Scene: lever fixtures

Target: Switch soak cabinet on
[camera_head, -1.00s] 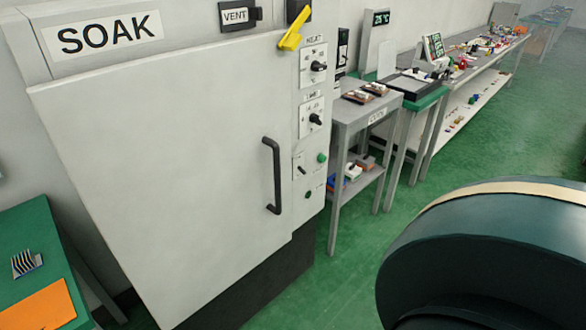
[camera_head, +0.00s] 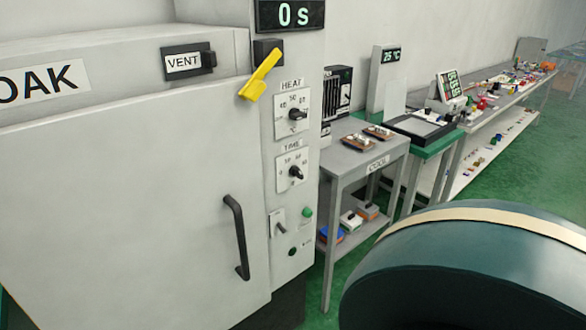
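The soak cabinet (camera_head: 120,190) fills the left side, its large grey door shut, with a black bar handle (camera_head: 237,238). A yellow lever (camera_head: 260,76) sits at the upper part of the control column, slanting down to the left from a black mount. Below it are the HEAT dial (camera_head: 294,114) and the TIME dial (camera_head: 294,172). Lower down are a small toggle switch (camera_head: 279,221), a green button or lamp (camera_head: 307,212) and a dark green round one (camera_head: 292,251). A display (camera_head: 290,15) above reads 0 s. Neither gripper is in view.
A black VENT slider (camera_head: 189,62) is above the door. A grey COOL table (camera_head: 350,150) stands right of the cabinet, with a green-topped table (camera_head: 435,142) and a long bench (camera_head: 500,85) beyond. A large dark rounded form covers the lower right.

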